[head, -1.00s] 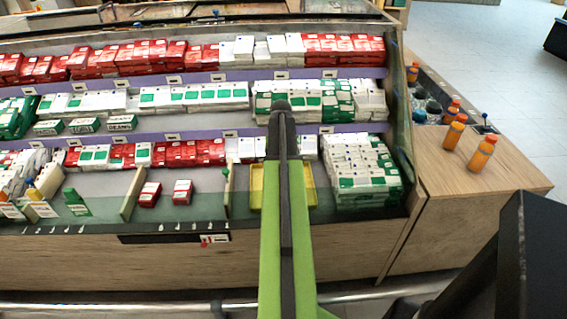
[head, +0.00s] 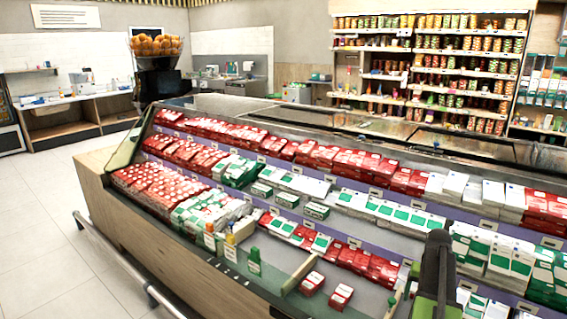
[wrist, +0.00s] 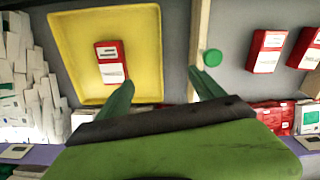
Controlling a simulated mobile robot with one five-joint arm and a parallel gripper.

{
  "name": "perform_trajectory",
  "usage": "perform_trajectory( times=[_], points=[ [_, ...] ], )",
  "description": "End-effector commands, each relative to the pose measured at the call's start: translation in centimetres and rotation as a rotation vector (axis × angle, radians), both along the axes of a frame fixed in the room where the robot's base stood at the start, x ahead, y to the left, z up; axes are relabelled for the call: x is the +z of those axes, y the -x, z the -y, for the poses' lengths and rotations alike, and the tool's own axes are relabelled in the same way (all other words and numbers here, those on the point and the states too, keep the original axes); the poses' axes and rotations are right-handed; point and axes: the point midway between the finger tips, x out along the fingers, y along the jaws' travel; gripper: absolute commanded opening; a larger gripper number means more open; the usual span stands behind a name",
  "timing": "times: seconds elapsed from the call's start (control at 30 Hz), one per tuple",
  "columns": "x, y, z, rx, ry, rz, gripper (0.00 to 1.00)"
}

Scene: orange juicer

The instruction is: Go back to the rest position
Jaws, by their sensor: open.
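My gripper (wrist: 160,92) shows in the wrist view with its two green fingers spread apart and nothing between them. It is above the display case, near a yellow tray (wrist: 150,45) with a red and white box (wrist: 111,62) lying in it. In the head view my green and dark arm (head: 437,275) reaches over the case at the lower right. The fingers cannot be made out there. An orange juicer (head: 160,82) with oranges (head: 156,45) in its top basket stands beyond the case at the upper left.
The long display case (head: 215,285) holds rows of red, white and green boxes. A metal rail (head: 130,262) runs along its front. Open tiled floor (head: 40,215) lies to the left. Stocked shelves (head: 430,70) and counters stand at the back. A wooden divider (wrist: 198,40) is beside the tray.

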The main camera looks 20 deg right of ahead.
Motion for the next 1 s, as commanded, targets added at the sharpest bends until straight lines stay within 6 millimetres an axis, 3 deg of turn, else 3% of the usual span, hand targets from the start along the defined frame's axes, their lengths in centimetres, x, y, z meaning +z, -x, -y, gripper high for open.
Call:
perform_trajectory(
  times=[0.03,0.1,0.2,0.33,0.5,0.6,0.7,0.8,1.0],
  points=[
    [1.4,-2.5,-3.4,0.062,0.0,0.0,0.78],
    [2.2,-5.3,-7.7,0.138,0.0,0.0,0.78],
    [3.4,-8.5,-14.3,0.248,0.0,0.0,0.78],
    [5.0,-11.1,-23.4,0.39,0.0,0.0,0.78],
    [7.1,-11.9,-35.7,0.577,0.0,0.0,0.78],
    [8.2,-10.8,-42.5,0.681,0.0,0.0,0.78],
    [9.0,-8.9,-47.6,0.761,0.001,0.0,0.78],
    [9.1,-6.5,-49.7,0.793,0.001,0.0,0.78],
    [8.9,-5.7,-49.3,0.769,0.0,0.0,0.78]
  ],
)
